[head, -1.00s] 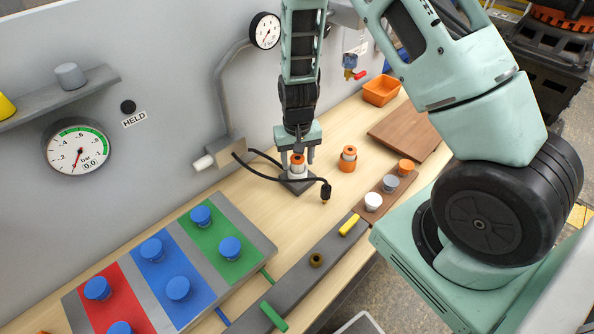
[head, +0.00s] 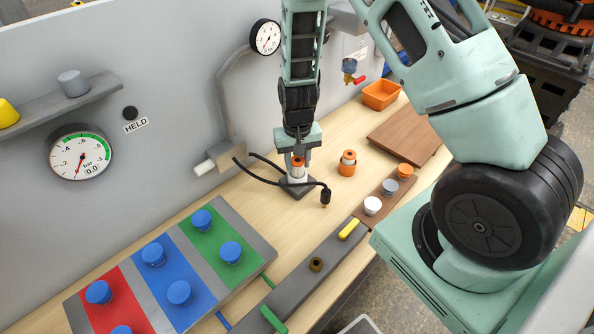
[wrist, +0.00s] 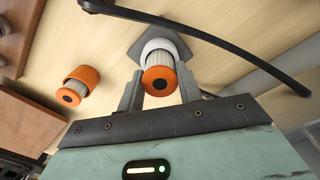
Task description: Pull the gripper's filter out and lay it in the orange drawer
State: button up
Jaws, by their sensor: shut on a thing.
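A filter with an orange cap and a pale ribbed body (wrist: 161,75) stands in a white socket (wrist: 152,47) on a grey base (head: 297,190). My gripper (head: 298,158) points down over it and is shut on the filter, one finger on each side. In the wrist view my gripper's fingers (wrist: 160,85) flank the orange cap, and the filter's lower end is hidden in the socket. A second orange-and-white filter (head: 347,163) stands apart on the table, to the right. The orange drawer (head: 381,96) is an open-topped bin at the far end of the table.
Black hoses (head: 285,178) loop close around the grey base. A brown board (head: 404,139) lies beyond the second filter. A brown strip (head: 380,208) carries white, grey and orange knobs. A coloured board with blue knobs (head: 172,270) is nearer. A grey wall with gauges stands at left.

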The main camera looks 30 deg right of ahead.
aim_at(298, 160)
jog(key=shift+r+p, duration=1.05)
jog(key=shift+r, duration=0.35)
jog(key=shift+r, duration=0.2)
jog(key=shift+r+p, duration=1.9)
jog(key=shift+r, duration=0.35)
jog(key=shift+f, duration=0.15)
